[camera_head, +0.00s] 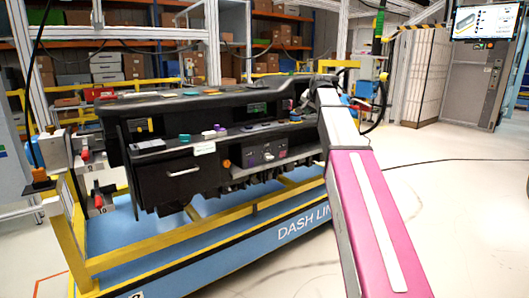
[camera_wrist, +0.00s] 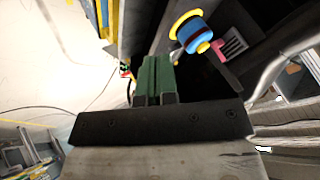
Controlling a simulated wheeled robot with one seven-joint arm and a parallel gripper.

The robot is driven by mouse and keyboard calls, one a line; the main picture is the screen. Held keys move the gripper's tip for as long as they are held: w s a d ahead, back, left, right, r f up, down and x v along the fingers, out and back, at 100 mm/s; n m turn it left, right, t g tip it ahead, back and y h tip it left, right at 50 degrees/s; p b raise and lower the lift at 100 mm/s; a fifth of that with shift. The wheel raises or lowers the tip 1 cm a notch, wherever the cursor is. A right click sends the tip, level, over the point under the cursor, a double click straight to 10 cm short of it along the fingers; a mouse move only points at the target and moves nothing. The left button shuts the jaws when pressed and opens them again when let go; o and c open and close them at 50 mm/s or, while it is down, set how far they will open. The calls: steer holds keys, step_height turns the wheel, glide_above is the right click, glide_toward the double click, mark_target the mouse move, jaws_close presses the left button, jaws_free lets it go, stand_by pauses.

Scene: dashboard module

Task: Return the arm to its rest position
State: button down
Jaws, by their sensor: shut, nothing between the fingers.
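My arm reaches forward in the head view as a white and magenta link, with its far end over the right side of the black dashboard module (camera_head: 165,128). My gripper is not clearly visible there, hidden by the arm's end. In the wrist view, my gripper (camera_wrist: 155,80) shows as two green fingers pressed together, shut with nothing between them. Its tips point toward dark parts of the module. A blue and yellow round part (camera_wrist: 195,33) is just beyond and right of the fingers, apart from them. A small pink piece (camera_wrist: 233,46) is right of that.
The module rests on a yellow frame (camera_head: 190,235) over a blue base (camera_head: 240,250). A steering wheel (camera_head: 374,105) is at its right end. A monitor (camera_head: 485,22) hangs at the top right.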

steer(key=s+f+n+g, duration=0.1)
steer(key=s+f, duration=0.3)
steer(key=f, duration=0.6)
steer(key=s+f+n+g, duration=0.15)
steer(key=s+f, duration=0.35)
steer(key=f, duration=0.5)
steer(key=s+f+g, duration=0.1)
steer(key=s+f, duration=0.3)
steer(key=f, duration=0.6)
steer(key=s+f+n+g+h, duration=0.1)
steer(key=s+f+n+g, duration=0.2)
steer(key=s+f, duration=1.8)
steer(key=shift+s+a+n+g+h, duration=0.25)
steer(key=shift+s+n+g+h, duration=0.15)
steer(key=shift+s+g, duration=0.55)
